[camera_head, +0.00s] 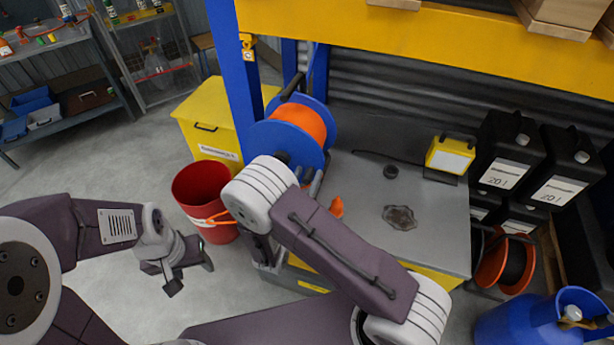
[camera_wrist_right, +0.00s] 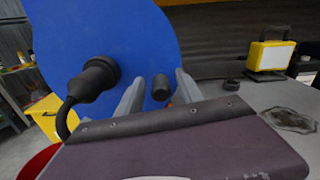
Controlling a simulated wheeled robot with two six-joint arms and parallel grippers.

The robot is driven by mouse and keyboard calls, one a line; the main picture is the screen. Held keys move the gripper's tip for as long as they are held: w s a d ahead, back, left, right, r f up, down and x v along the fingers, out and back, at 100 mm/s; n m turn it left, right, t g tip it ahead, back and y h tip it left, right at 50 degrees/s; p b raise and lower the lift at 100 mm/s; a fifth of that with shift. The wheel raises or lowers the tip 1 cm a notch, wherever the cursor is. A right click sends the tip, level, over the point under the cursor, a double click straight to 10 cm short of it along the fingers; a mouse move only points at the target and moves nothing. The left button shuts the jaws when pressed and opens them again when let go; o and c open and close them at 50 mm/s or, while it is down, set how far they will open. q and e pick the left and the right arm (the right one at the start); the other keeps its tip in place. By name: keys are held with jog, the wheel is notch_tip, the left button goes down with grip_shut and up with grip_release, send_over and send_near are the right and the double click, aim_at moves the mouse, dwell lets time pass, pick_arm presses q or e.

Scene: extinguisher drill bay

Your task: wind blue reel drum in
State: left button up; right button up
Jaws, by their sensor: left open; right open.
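The blue reel drum (camera_head: 284,140) with an orange core (camera_head: 302,122) stands at the left end of the grey bench. Its blue side disc fills the upper left of the right wrist view (camera_wrist_right: 120,30). A dark knob (camera_wrist_right: 161,87) shows in front of the disc, between the two fingers of my right gripper (camera_wrist_right: 159,92). That gripper is open; I cannot tell whether a finger touches the knob. A black plug with a cable (camera_wrist_right: 93,80) is at the disc, left of the fingers. My left gripper (camera_head: 190,278) is open and empty over the floor.
A red bucket (camera_head: 196,184) and a yellow box (camera_head: 208,122) stand left of the bench (camera_head: 370,215). A yellow lamp (camera_head: 449,156) and black canisters (camera_head: 508,150) are to the right. A blue post (camera_head: 234,75) rises behind the drum. Floor at left is open.

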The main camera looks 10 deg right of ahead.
grip_shut()
dwell(1.4)
